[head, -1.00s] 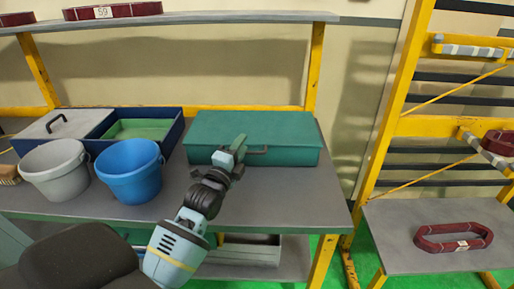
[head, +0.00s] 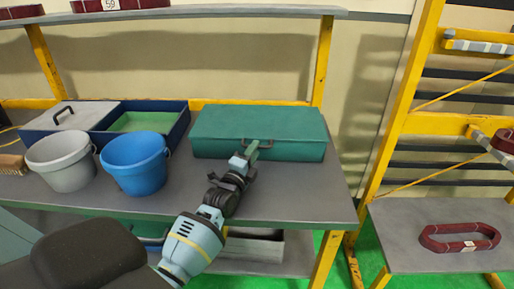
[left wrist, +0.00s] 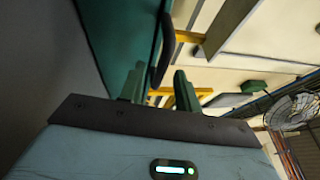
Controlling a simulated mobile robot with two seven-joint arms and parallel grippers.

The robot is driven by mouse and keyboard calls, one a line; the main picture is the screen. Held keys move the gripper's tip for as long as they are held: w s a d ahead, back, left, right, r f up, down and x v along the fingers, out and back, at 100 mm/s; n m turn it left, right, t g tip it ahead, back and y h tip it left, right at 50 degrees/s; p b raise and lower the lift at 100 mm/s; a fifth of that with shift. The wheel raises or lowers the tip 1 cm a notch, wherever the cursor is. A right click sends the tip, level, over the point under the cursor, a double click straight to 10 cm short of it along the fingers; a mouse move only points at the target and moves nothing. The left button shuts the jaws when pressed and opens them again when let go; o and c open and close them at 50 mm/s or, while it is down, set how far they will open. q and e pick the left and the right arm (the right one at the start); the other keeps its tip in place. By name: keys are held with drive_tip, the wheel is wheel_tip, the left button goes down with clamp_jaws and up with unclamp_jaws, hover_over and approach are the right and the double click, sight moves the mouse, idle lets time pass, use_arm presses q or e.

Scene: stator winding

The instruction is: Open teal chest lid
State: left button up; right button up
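The teal chest (head: 215,148) stands on the grey workbench with its lid (head: 260,121) closed. Its dark handle (head: 267,146) is on the front face; in the left wrist view the handle (left wrist: 161,50) stands out from the teal face. My left gripper (head: 252,148) is at the chest's front, by the handle. In the left wrist view its green fingers (left wrist: 160,88) are apart, with the handle's near end between or just beyond their tips; contact cannot be told. My right gripper is not in view.
A blue bucket (head: 136,166) and a grey bucket (head: 62,161) stand left of the chest. Behind them is a dark blue box (head: 172,127) with a green interior. A shelf (head: 220,14) spans above the bench. The bench right of my gripper is clear.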

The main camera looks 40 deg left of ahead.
use_arm(q)
drive_tip(key=shift+x, duration=1.25)
drive_tip(key=shift+r, duration=0.1)
clamp_jaws()
